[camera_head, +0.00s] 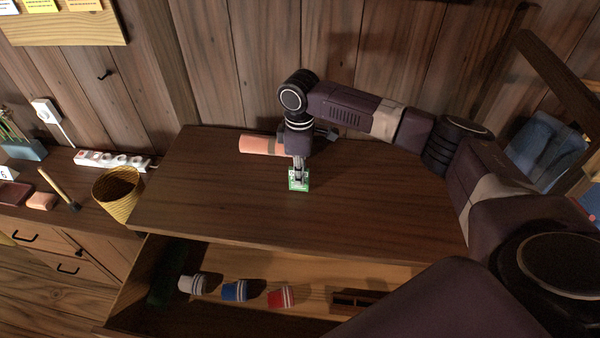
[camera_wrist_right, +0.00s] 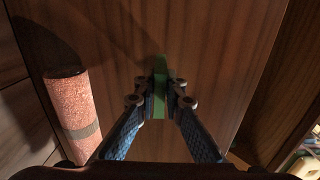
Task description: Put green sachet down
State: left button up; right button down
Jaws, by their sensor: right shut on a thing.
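The green sachet (camera_head: 299,183) is at my right gripper (camera_head: 299,172), which points down over the dark wooden top (camera_head: 380,200) of the drawer unit. In the right wrist view the sachet (camera_wrist_right: 160,97) shows edge-on as a green strip between the two fingertips of the right gripper (camera_wrist_right: 160,88), which is shut on it. The sachet is upright and at or close to the wooden top; I cannot tell whether it touches. My left gripper is not in view.
A pink roll (camera_head: 262,144) lies left of the right gripper. A yellow basket (camera_head: 117,187) and a power strip (camera_head: 112,160) are further left. The wooden top's front is clear.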

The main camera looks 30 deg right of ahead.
jog(key=shift+f, duration=0.25)
jog(key=shift+f, duration=0.15)
jog(key=c, duration=2)
grip_release()
